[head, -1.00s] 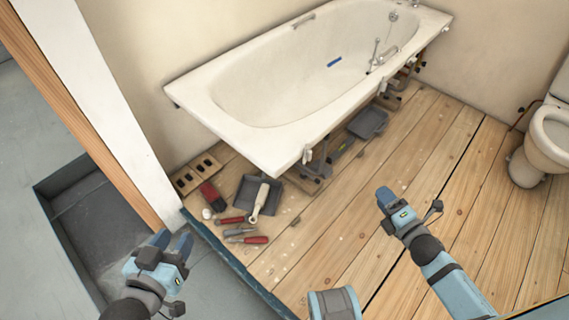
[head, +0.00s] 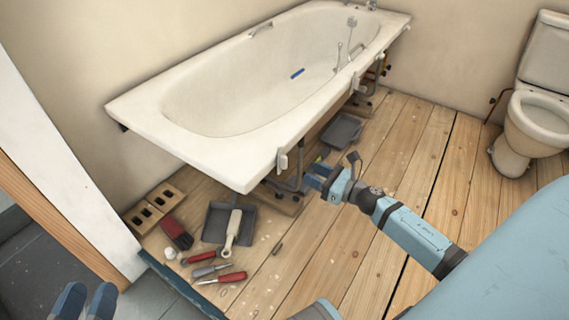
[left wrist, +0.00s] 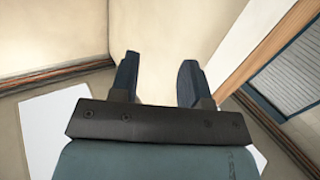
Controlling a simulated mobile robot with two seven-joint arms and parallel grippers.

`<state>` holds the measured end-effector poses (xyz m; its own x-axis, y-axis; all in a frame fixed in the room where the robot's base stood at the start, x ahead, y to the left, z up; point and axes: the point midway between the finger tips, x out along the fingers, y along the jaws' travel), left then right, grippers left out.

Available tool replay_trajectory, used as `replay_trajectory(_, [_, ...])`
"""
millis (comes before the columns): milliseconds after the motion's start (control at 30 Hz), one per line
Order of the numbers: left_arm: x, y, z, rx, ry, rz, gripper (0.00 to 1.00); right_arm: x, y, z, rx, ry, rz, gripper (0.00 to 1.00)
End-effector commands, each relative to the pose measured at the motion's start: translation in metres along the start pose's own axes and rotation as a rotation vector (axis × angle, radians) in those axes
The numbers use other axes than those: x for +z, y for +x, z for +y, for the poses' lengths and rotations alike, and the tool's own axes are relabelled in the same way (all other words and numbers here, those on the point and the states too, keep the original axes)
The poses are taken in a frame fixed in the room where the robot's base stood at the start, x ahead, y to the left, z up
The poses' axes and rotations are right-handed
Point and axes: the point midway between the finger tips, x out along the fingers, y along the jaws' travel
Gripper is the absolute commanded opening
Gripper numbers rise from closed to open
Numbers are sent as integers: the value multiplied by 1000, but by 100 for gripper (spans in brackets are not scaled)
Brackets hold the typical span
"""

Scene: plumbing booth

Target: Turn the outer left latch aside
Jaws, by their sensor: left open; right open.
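The white bathtub (head: 203,155) stands along the back wall with its front side open underneath. A small white latch (head: 282,161) hangs at the front rim near the left corner; another (head: 356,81) sits further along to the right. I cannot tell their exact turn. My right gripper (head: 318,178) is open and empty, just right of and below the near latch, apart from it as far as I can see. My left gripper (head: 85,300) is open and empty at the lower left, far from the latches; it also shows in the left wrist view (left wrist: 157,75), facing bare walls.
A grey dustpan (head: 213,222) with a white-handled brush, a red brush (head: 175,233), red-handled tools (head: 222,277) and a holed brick (head: 153,208) lie below the tub's left end. A grey tray (head: 342,130) lies under the front. The toilet (head: 530,125) stands right.

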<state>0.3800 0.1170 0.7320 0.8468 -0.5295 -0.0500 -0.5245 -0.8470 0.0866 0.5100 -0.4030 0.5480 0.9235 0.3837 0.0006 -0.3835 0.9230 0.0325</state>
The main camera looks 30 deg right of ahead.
Motion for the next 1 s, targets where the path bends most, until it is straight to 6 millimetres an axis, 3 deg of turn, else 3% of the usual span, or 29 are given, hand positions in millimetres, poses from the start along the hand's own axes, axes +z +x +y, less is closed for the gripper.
replay_trajectory(200, [1,3,-5,-2,54,30,43,-1,49,-1,1,-3,-2,43])
replay_trajectory(400, [0,4,-8,-4,91,47,43,-1,81,-1,-1,0,-2,43])
replay_trajectory(600, [-3,5,-9,-4,108,61,43,-1,95,0,-1,1,0,43])
replay_trajectory(867, [-4,5,-9,-5,111,65,43,0,96,0,-1,2,1,43])
replay_trajectory(900, [-4,5,-9,-5,111,65,43,0,96,0,-1,2,1,40])
replay_trajectory(1000, [-4,5,-9,-5,111,64,43,0,96,0,-1,2,1,17])
